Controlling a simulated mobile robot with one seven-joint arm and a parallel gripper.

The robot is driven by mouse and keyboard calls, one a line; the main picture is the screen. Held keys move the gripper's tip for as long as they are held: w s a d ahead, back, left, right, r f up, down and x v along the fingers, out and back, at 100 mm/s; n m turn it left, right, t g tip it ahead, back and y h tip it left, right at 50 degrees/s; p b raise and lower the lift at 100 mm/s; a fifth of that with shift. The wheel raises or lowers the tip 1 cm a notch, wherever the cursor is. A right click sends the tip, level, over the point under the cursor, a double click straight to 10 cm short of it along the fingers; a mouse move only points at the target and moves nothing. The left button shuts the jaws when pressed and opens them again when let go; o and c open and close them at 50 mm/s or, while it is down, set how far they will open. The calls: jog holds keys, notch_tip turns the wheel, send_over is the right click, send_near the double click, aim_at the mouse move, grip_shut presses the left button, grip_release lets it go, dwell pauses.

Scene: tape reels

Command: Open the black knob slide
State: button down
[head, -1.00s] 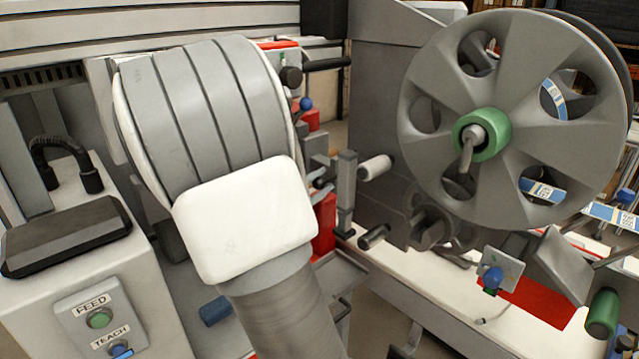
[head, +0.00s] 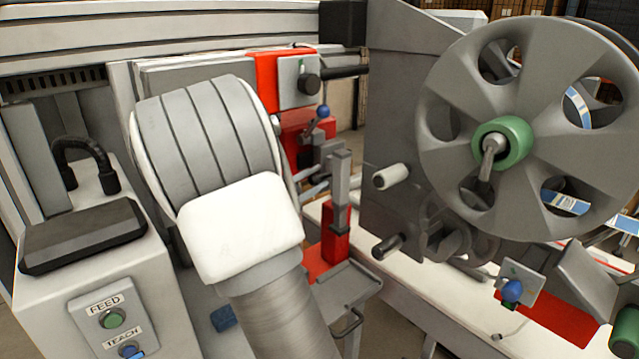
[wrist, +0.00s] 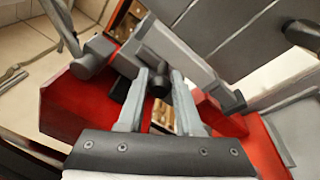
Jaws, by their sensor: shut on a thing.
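In the wrist view my gripper (wrist: 163,76) has its two grey fingers around a small black knob (wrist: 158,83), on a grey bar-like slide (wrist: 180,48) above red machine parts. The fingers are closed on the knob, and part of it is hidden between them. In the head view my own arm hides the gripper and the held knob. Another black knob (head: 308,84) sits on a light grey plate on a red panel, right of my arm.
A large grey reel (head: 545,120) with a green hub stands at the right. A control box (head: 60,290) with FEED and TEACH buttons is at the left. A blue ball-topped lever (head: 323,112) and grey posts (head: 340,190) stand close right of my arm.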

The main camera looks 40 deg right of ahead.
jog(key=c, duration=0.6)
grip_release()
jog(key=v, duration=0.7)
jog(key=shift+s+a+p, duration=0.1)
jog(key=shift+a+p, duration=0.15)
jog(key=shift+p, duration=0.05)
